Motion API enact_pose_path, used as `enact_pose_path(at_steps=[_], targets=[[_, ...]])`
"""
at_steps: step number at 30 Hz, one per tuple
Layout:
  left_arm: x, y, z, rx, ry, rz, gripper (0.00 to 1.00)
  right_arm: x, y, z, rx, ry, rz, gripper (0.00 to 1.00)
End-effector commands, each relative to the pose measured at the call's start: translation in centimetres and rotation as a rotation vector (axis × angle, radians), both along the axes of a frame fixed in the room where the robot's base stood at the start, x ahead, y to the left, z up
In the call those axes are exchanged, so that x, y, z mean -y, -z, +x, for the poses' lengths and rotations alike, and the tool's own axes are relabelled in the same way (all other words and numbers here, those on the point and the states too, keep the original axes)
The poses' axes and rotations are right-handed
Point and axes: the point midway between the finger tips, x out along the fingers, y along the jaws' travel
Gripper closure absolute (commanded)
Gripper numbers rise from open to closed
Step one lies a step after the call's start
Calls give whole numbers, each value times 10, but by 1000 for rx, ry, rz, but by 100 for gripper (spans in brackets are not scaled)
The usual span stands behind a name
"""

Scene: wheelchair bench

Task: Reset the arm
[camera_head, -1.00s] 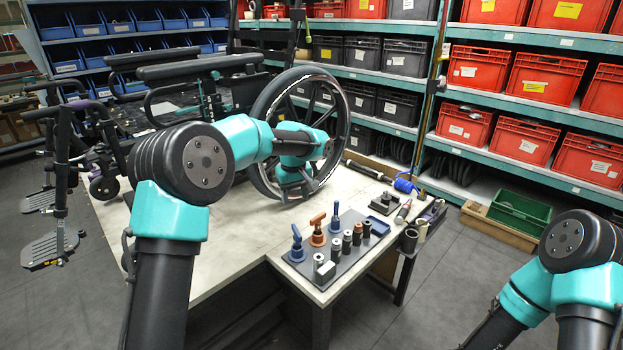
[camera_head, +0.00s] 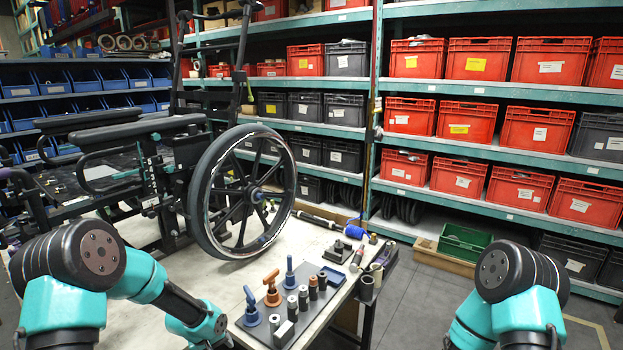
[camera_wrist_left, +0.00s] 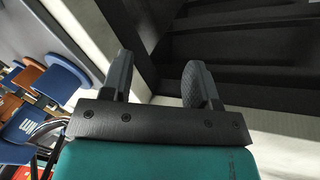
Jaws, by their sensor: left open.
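My left arm comes in at the lower left of the head view, its forearm (camera_head: 165,295) angled down over the bench top (camera_head: 225,285). Its fingers are not clear there. In the left wrist view my left gripper (camera_wrist_left: 160,78) is open, two dark fingers apart with nothing between them. It points past the bench's edge toward dark shelving below. My right arm (camera_head: 510,280) shows at the lower right as a bent elbow; its gripper is out of view.
A wheelchair with a large wheel (camera_head: 240,190) stands on the bench. A grey tool board (camera_head: 310,315) holds blue and orange handled tools and several sockets near my left forearm. Shelves with red bins (camera_head: 540,128) line the back.

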Motion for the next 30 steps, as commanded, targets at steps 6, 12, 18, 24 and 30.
enact_pose_path(at_steps=[6, 12, 18, 24, 30], targets=[[31, 71, -107, -50, 125, -54, 45, 0, 0, 0, 0, 1, 0, 57], [46, 105, -208, -91, 237, -48, 45, 0, 0, 0, 0, 1, 0, 57], [48, 112, -256, -108, 294, -25, 45, 0, 0, 0, 0, 0, 0, 57], [48, 112, -258, -107, 300, -23, 45, 0, 0, 0, 0, 0, 0, 57], [48, 112, -257, -107, 300, -23, 45, 0, 0, 0, 0, 0, 0, 57]])
